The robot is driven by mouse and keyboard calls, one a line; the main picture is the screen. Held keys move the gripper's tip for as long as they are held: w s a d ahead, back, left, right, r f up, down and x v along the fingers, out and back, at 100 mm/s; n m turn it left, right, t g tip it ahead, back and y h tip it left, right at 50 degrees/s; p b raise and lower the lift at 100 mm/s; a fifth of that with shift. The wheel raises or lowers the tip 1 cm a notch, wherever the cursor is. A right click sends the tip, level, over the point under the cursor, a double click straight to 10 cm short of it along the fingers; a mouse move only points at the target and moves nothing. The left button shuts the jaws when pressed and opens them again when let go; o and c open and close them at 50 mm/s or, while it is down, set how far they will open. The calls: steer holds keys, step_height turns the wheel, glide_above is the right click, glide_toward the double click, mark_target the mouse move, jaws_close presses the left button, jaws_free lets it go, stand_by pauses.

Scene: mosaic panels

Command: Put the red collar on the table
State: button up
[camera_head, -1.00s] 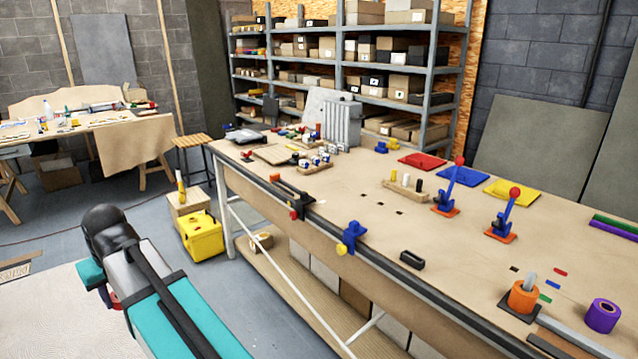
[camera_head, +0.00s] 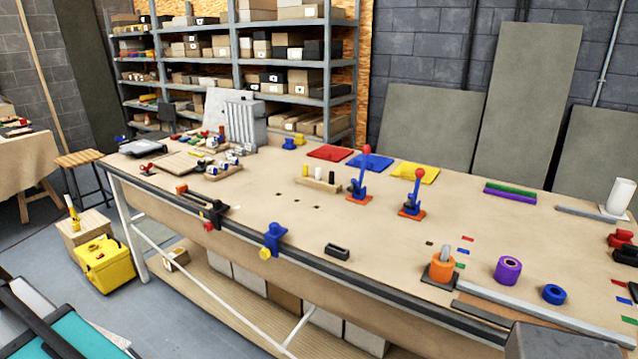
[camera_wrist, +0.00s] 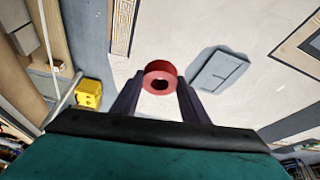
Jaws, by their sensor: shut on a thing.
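The red collar (camera_wrist: 160,68) is a short ring with a round hole, seen in the wrist view between the fingertips of my gripper (camera_wrist: 158,84). My gripper is shut on it and holds it above the floor, away from the table. The table (camera_head: 290,229) is a long workbench with a tan top across the head view. My gripper and the red collar do not show in the head view now; only part of my arm shows at the lower left.
An orange collar on a peg (camera_head: 438,268), a purple collar (camera_head: 507,269) and a blue collar (camera_head: 553,293) stand near the bench's right front. Two levers (camera_head: 412,200) stand mid-bench. The front middle has bare room. A yellow box (camera_head: 104,261) sits on the floor at left.

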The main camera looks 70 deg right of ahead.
steer(key=s+d+m+g+h, duration=0.1)
steer(key=s+d+m, duration=0.5)
steer(key=d, duration=0.7)
steer(key=s+d+f+m+g+h, duration=0.1)
steer(key=s+d+m+h, duration=0.15)
steer(key=s+d, duration=0.75)
steer(key=s+d+m+g+h, duration=0.1)
steer(key=s+d+m, duration=0.35)
steer(key=d, duration=1.25)
steer(key=s+d+m+g, duration=0.1)
steer(key=s+d+m, duration=0.4)
steer(key=s, duration=0.8)
steer(key=s+d+m+g+y, duration=0.1)
steer(key=s+d+m, duration=0.4)
steer(key=s, duration=0.9)
steer(key=s+d+m+g+y, duration=0.1)
steer(key=s+d+m+g, duration=0.2)
steer(key=s, duration=1.1)
steer(key=d+f+m, duration=0.1)
steer(key=d+m, duration=0.1)
steer(key=m, duration=0.1)
steer(key=shift+b, duration=0.3)
steer(key=shift+s+d+r, duration=0.1)
steer(key=shift+d, duration=0.1)
